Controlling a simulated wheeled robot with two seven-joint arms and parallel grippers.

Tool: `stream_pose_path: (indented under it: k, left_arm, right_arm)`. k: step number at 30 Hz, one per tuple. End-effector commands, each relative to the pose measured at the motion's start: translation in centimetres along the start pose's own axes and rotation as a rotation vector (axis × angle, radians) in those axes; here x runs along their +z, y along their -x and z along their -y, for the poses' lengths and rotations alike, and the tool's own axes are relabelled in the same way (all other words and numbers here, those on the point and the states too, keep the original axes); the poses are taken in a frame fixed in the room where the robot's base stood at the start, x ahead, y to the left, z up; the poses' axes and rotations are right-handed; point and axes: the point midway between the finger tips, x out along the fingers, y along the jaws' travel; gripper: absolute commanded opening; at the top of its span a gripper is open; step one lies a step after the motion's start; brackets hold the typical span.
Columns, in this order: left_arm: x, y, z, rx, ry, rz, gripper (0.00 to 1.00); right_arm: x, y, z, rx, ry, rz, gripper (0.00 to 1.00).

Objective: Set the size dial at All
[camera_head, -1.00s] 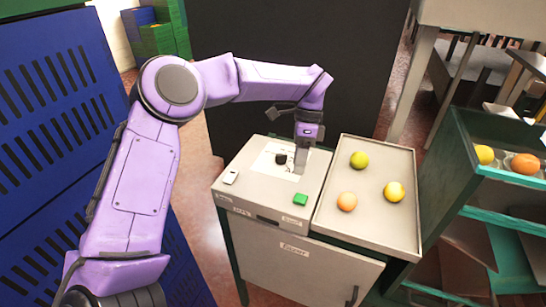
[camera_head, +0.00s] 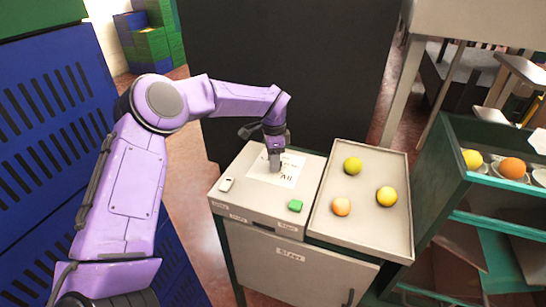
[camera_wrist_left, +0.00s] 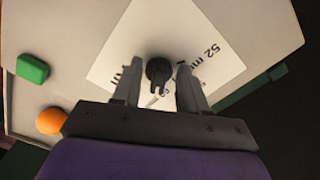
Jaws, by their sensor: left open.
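The size dial (camera_wrist_left: 159,72) is a small black knob with a pointer bar on a white label plate (camera_wrist_left: 112,50). In the wrist view it sits between the two open fingers of my left gripper (camera_wrist_left: 158,85), with a gap on each side. Marks such as "52 mm" and a partly covered "All" show on the plate. In the head view my left gripper (camera_head: 275,168) points down over the plate (camera_head: 290,172) and hides the dial. The pointer's bar is toward the gripper's side in the wrist view; its exact mark I cannot tell. My right gripper is not in view.
A green rack (camera_head: 480,205) holds more fruit. Blue crates (camera_head: 55,110) stand at left.

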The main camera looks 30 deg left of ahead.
Motion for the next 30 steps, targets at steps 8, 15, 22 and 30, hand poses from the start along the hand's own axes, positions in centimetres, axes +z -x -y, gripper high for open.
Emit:
stream_pose_path:
  k: [8, 15, 22, 30]
  left_arm:
    - [0.0, 0.0, 0.0, 0.0, -0.001, 0.001, 0.0]
    - [0.1, 0.0, 0.1, 0.0, -0.01, 0.001, 0.0]
    - [0.1, -0.2, 0.1, 0.0, -0.086, 0.0, 0.0]
    - [0.0, -0.3, 0.3, 0.0, -0.296, -0.002, 0.0]
  right_arm:
    - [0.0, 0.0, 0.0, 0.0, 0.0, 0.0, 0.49]
    - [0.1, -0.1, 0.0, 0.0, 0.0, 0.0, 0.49]
    - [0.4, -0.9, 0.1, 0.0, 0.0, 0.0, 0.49]
    - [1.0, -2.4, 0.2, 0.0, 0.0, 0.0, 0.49]
